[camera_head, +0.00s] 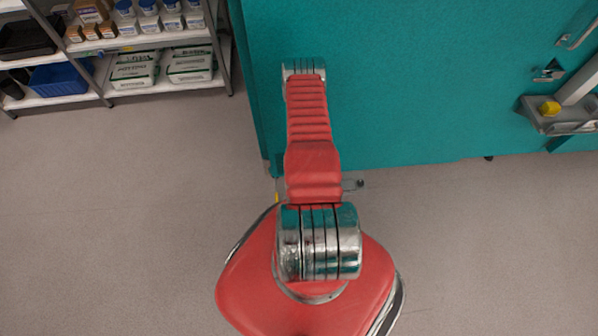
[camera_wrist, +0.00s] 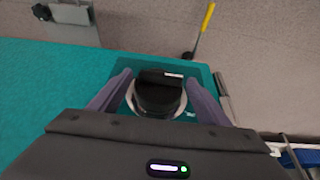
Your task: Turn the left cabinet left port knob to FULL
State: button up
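In the wrist view a black knob (camera_wrist: 158,97) sits in a pale round ring on a dark teal plate (camera_wrist: 196,77) of the teal cabinet. A small white mark shows near its far edge. My gripper (camera_wrist: 159,76) has one grey finger on each side of the knob. The fingers are apart, with narrow gaps to the knob. In the head view my red arm reaches to the teal cabinet (camera_head: 420,80); the gripper and knob are hidden there. The knob's setting and the FULL mark cannot be read.
A yellow-handled part (camera_wrist: 207,17) and a grey bracket with a black knob (camera_wrist: 42,12) show near the plate. A grey tray with a yellow item (camera_head: 549,108) is at right. Shelves (camera_head: 150,42) with boxes stand at left. The grey floor (camera_head: 120,220) is clear.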

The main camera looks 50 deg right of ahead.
jog(key=c, duration=0.9)
